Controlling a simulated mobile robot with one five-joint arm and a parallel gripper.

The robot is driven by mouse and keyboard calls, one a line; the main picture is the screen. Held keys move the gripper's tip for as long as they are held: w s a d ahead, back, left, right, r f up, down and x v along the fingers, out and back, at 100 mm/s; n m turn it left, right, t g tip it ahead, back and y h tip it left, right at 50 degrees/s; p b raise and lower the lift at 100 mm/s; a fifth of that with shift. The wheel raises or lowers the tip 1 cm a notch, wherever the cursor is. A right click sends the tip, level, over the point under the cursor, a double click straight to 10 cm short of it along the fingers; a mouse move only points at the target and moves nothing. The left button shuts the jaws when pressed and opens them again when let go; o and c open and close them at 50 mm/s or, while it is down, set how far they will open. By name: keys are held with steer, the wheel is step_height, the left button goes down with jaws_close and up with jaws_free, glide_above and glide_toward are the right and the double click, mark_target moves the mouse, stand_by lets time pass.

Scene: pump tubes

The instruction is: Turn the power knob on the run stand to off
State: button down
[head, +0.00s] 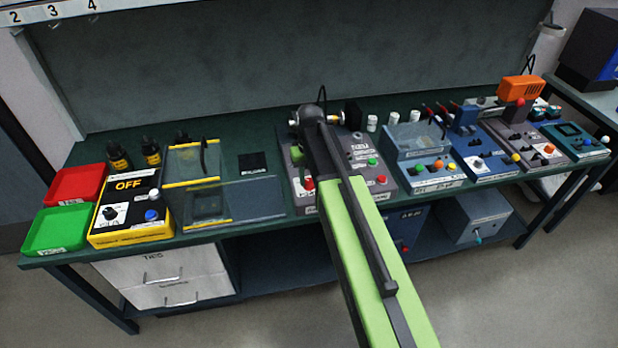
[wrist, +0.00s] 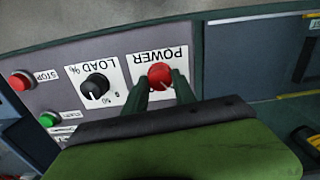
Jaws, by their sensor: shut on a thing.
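The run stand is the grey console (head: 384,193) in the middle of the bench, partly hidden behind my arm. In the wrist view its panel appears upside down. There the red POWER knob (wrist: 160,72) sits on a white label, with a light mark on its lower edge in the picture. My gripper (wrist: 161,82) has its two dark fingers on either side of the knob and is shut on it. Any on and off marks cannot be read; the fingers cover part of the label. In the head view the gripper end is small and mostly hidden by my arm.
Beside POWER in the wrist view are the black LOAD knob (wrist: 95,87), red STOP button (wrist: 21,80) and green START button (wrist: 48,119). A yellow unit reading OFF (head: 128,185) stands left on the bench.

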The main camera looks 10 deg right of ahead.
mark_target(309, 180)
steer(key=shift+n, duration=0.6)
steer(key=c, duration=1)
jaws_free()
step_height(309, 180, up, 18)
steer(key=p, duration=1.7)
steer(key=shift+f, duration=0.25)
